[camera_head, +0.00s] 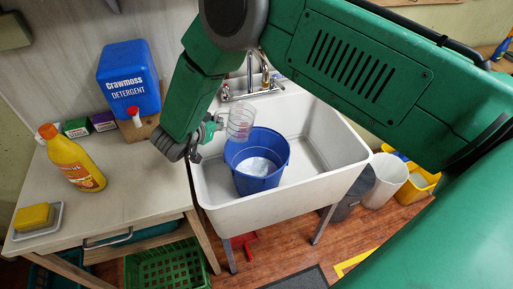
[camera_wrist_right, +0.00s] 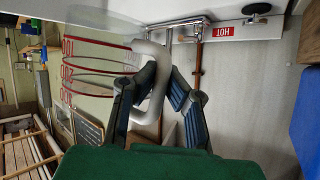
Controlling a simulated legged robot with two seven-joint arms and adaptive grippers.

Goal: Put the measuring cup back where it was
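The measuring cup (camera_head: 240,122) is clear, and its red markings show in the wrist view (camera_wrist_right: 95,70). My right gripper (camera_head: 207,130) is shut on its handle, with the fingers (camera_wrist_right: 163,78) either side of the handle in the wrist view. The bucket stands in the white sink (camera_head: 330,172) and has something pale, perhaps water, inside. My left gripper is not in view.
On the counter (camera_head: 125,205) left of the sink stand a blue detergent container (camera_head: 128,80), an orange bottle (camera_head: 72,160), small boxes (camera_head: 76,128) and a yellow sponge (camera_head: 35,217) on a dish. The tap (camera_head: 262,80) rises behind the bucket. The counter's front middle is clear.

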